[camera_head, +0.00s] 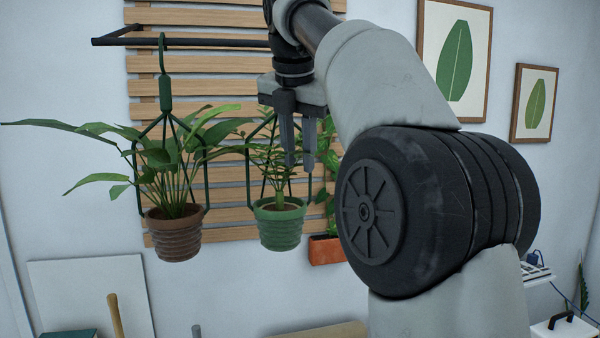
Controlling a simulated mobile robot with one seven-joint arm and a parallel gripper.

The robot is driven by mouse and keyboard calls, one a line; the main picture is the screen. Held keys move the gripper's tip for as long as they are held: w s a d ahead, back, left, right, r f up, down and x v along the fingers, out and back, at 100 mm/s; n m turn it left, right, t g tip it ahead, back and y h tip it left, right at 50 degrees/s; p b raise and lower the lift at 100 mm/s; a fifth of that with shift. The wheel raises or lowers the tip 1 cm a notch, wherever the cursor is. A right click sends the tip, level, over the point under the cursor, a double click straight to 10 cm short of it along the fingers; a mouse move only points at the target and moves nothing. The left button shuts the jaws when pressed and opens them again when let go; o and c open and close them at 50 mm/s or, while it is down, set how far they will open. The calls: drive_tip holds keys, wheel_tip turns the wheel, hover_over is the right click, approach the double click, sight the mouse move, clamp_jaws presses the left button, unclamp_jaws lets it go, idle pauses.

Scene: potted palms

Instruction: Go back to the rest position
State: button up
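My gripper (298,161) points down in the upper middle of the head view, in front of the wooden slats. Its two fingers show a narrow gap between them and nothing is seen held there. A green pot (280,226) with a leafy plant hangs just left of and below the fingertips. The fingers overlap part of its foliage in the picture; I cannot tell whether they touch. A brown pot (173,236) with a broad-leaved plant hangs further left on a green hanger (165,88). My arm hides part of the right side.
A dark rail (180,42) sticks out from the slatted wood panel (210,14). An orange planter (327,250) sits behind my arm. Two framed leaf pictures (456,58) hang at right. A wooden handle (116,316) stands at lower left. The wall at far left is bare.

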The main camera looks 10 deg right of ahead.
drive_tip(key=s+a+f+m+t+y, duration=0.1)
drive_tip(key=s+f+m, duration=2.5)
drive_tip(key=f, duration=0.1)
drive_tip(key=shift+s+a+f+m+y, duration=0.25)
drive_tip(key=shift+a+f+m+y, duration=0.05)
drive_tip(key=shift+a+f+y, duration=0.1)
drive_tip(key=shift+o, duration=0.2)
idle(0.4)
